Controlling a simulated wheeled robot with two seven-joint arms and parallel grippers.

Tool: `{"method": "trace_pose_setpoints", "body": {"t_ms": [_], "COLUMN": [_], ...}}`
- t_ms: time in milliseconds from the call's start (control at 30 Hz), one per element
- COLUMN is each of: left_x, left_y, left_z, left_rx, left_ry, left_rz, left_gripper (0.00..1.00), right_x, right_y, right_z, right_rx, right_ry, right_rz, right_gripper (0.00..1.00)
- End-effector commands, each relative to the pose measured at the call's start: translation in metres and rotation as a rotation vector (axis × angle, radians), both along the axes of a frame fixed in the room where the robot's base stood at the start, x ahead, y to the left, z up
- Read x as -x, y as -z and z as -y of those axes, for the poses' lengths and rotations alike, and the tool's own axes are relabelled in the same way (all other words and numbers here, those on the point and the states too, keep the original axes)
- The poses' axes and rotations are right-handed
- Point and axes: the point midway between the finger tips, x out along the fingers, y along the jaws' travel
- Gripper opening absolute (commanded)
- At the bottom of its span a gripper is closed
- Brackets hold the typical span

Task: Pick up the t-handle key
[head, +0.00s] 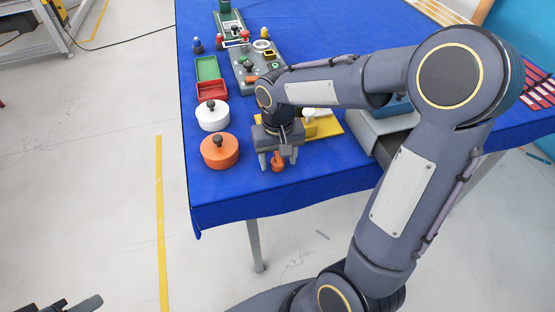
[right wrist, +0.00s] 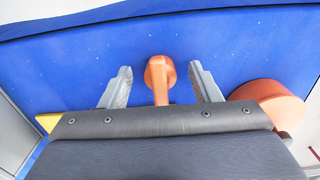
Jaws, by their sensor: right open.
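The t-handle key appears to be the small orange piece (head: 277,162) near the front edge of the blue table. In the right wrist view the orange key (right wrist: 160,76) shows a rounded end and a narrower bar running toward the palm. My right gripper (head: 279,158) is over it, pointing down, with its fingers apart on either side. In the right wrist view the open fingers (right wrist: 161,88) flank the key with gaps on both sides. Part of the key is hidden by the gripper body. A dark part of my left gripper (head: 72,304) shows at the bottom left corner, mostly cut off.
An orange lidded pot (head: 220,151) and a white lidded pot (head: 212,115) stand left of my right gripper. A yellow board (head: 327,124) lies behind it. Red (head: 212,91) and green (head: 207,69) trays and a grey board (head: 246,77) are farther back. The front table edge is clear.

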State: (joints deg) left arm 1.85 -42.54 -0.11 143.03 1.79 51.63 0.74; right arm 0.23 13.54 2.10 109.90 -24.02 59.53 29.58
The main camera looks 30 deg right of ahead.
Motion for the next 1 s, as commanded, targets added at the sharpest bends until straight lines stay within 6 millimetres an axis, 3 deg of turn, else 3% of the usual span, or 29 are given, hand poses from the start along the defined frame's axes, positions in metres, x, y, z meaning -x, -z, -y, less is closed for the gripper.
{"method": "trace_pose_setpoints", "body": {"t_ms": [167, 500, 833, 1000], "left_x": [0.000, 0.000, 0.000, 0.000], "left_y": [0.000, 0.000, 0.000, -0.001], "left_z": [0.000, 0.000, 0.000, 0.000], "left_rx": [0.000, 0.000, 0.000, 0.000], "left_ry": [0.000, 0.000, 0.000, 0.000], "left_rz": [0.000, 0.000, 0.000, 0.000], "left_gripper": [0.36, 0.36, 0.36, 0.36], "right_x": [0.000, 0.000, 0.000, -0.001], "right_y": [0.000, 0.000, -0.002, -0.015], "right_z": [0.000, 0.000, 0.000, 0.000], "right_rx": [0.000, 0.000, 0.000, 0.001], "right_ry": [0.000, 0.000, 0.000, 0.000], "right_rz": [0.000, 0.000, 0.001, 0.003], "right_gripper": [0.54, 0.10, 0.09, 0.09]}}
